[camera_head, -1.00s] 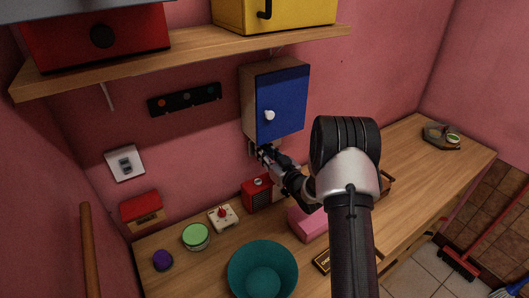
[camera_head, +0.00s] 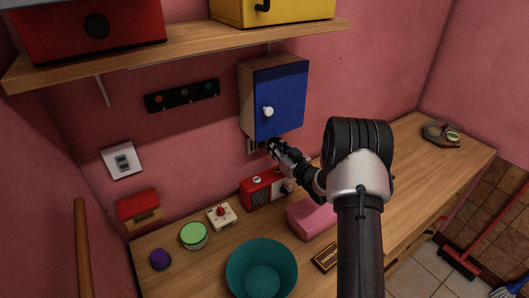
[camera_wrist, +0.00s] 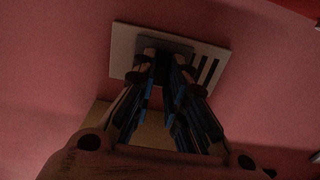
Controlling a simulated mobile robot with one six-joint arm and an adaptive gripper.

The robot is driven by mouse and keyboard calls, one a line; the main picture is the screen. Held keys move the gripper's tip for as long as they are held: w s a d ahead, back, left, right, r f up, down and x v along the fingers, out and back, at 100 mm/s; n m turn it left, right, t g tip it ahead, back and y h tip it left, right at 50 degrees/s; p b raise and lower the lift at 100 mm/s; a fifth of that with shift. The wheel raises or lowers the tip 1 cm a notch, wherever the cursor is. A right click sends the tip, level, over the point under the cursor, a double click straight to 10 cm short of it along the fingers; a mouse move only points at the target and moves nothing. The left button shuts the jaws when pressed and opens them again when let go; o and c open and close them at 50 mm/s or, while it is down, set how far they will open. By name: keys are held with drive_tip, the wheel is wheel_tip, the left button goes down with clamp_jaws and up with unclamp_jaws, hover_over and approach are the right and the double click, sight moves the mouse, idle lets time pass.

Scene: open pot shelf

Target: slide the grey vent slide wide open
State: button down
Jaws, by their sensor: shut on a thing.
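The vent is a pale plate (camera_head: 252,147) on the pink wall, just under the blue-doored cabinet; my gripper hides part of it. In the wrist view its plate (camera_wrist: 121,45) shows whole edges at the top and right. The grey slide (camera_wrist: 150,42) lies toward the plate's left and middle there, and several dark slots (camera_wrist: 207,69) show uncovered at its right. My gripper (camera_head: 271,147) reaches the vent from the lower right. Its fingertips (camera_wrist: 166,62) are shut on the slide; the exact contact is dark and partly hidden.
The cabinet (camera_head: 281,101) hangs directly above my gripper. On the counter below stand a red radio (camera_head: 263,190), a pink block (camera_head: 308,218) and a teal bowl (camera_head: 262,268). The wall right of the cabinet is clear.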

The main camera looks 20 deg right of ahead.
drive_tip(key=shift+w+d, duration=0.25)
drive_tip(key=shift+d, duration=1.05)
drive_tip(key=c, duration=1.6)
unclamp_jaws()
drive_tip(key=shift+d, duration=0.15)
drive_tip(key=shift+c, duration=0.2)
drive_tip(key=shift+o, duration=0.2)
drive_tip(key=s+d, duration=0.2)
drive_tip(key=s, duration=0.9)
drive_tip(key=shift+s, duration=0.35)
